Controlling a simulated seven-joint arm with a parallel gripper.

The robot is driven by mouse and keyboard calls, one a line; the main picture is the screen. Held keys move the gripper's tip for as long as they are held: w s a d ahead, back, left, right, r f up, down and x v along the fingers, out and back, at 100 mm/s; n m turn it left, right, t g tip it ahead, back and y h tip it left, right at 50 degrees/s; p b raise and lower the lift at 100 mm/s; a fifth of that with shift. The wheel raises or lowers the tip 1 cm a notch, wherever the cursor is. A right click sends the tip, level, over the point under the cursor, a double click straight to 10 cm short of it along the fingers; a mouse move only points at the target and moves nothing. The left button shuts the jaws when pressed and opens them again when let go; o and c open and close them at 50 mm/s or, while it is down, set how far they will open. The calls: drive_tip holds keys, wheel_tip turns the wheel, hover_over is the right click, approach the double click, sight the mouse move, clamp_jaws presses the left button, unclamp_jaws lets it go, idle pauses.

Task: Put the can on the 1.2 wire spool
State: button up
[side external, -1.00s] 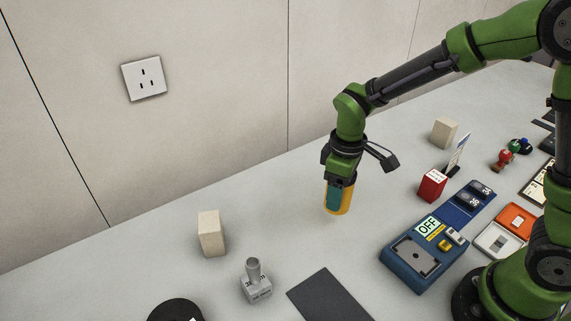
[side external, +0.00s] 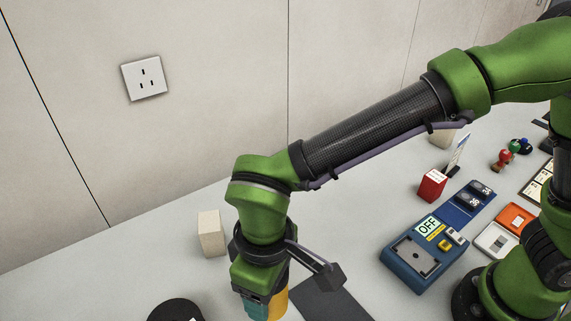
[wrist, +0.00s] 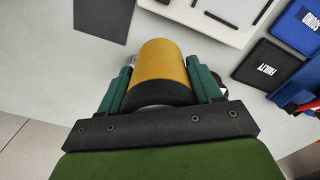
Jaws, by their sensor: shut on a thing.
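The can is a yellow cylinder with a dark near end in the wrist view (wrist: 160,62). My gripper (wrist: 162,88) is shut on it, with one green finger on each side. In the side view my gripper (side external: 262,304) hangs low over the table at the bottom, and part of the yellow can (side external: 279,303) shows beside its finger. The can's lower end is cut off by the frame. A black round thing (side external: 174,308), partly cut off, lies left of my gripper; it may be a wire spool, but no 1.2 marking is readable.
A beige block (side external: 211,233) stands behind my gripper, toward the wall. A dark flat mat (side external: 328,303) lies to its right. Farther right are a blue device reading OFF (side external: 415,262), a red box (side external: 432,185) and an orange-and-white tray (side external: 497,240).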

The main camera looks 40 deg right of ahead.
drive_tip(key=w+a, duration=0.2)
drive_tip(key=a, duration=0.1)
drive_tip(key=w+a+f, duration=0.1)
drive_tip(key=w+a, duration=0.2)
drive_tip(key=a, duration=0.1)
drive_tip(key=w+a, duration=0.3)
drive_tip(key=a, duration=0.1)
drive_tip(key=shift+a+f, duration=0.1)
drive_tip(key=shift+f, duration=0.05)
drive_tip(key=shift+a+f, duration=0.1)
drive_tip(key=shift+f, duration=1.65)
drive_tip(key=shift+f, duration=0.1)
drive_tip(key=o, duration=1.3)
drive_tip(key=shift+f, duration=0.1)
